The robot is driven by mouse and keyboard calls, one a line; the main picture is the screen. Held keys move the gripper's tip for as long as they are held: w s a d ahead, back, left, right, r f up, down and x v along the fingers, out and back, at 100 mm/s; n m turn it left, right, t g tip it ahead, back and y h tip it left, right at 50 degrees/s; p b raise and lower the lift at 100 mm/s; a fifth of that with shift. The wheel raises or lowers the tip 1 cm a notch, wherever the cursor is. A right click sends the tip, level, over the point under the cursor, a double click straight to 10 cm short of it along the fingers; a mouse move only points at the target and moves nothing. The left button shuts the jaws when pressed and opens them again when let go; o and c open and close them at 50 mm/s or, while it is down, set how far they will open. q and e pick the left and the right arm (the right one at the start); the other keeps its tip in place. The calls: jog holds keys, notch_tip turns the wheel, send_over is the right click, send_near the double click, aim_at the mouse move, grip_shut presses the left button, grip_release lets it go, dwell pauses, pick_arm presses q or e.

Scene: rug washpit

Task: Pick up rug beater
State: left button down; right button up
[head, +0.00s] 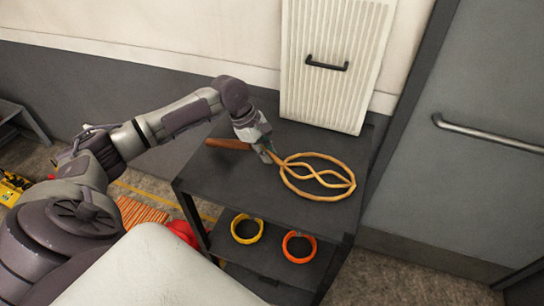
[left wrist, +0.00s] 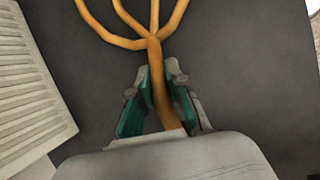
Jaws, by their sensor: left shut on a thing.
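The rug beater (head: 317,177) is on the dark top of a shelf unit (head: 235,177), or very close above it; I cannot tell if it is lifted. It has a looped wicker head and a brown handle (head: 228,144) pointing left. My left gripper (head: 268,152) is shut on its neck, between the head and the handle. In the left wrist view the green-padded fingers (left wrist: 160,103) stand on both sides of the neck of the rug beater (left wrist: 157,70). The handle is hidden there. My right gripper is not in view.
A white ribbed panel (head: 335,65) with a black handle stands at the back of the shelf top. A yellow ring (head: 236,235) and an orange ring (head: 286,248) lie on the lower shelf. A grey door (head: 465,190) with a bar is at right.

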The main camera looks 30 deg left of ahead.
aim_at(271, 155)
pick_arm(q)
jog(key=r, duration=0.1)
jog(key=s+r+b, duration=0.1)
jog(key=r, duration=0.1)
jog(key=shift+r, duration=0.3)
jog(key=s+r+b, duration=0.2)
jog(key=s+r, duration=0.4)
jog(key=s, duration=0.4)
jog(key=shift+s+d+r, duration=0.25)
jog(key=shift+s+r, duration=0.05)
jog(key=shift+s, duration=0.05)
jog(key=c, duration=1.8)
grip_release()
grip_shut()
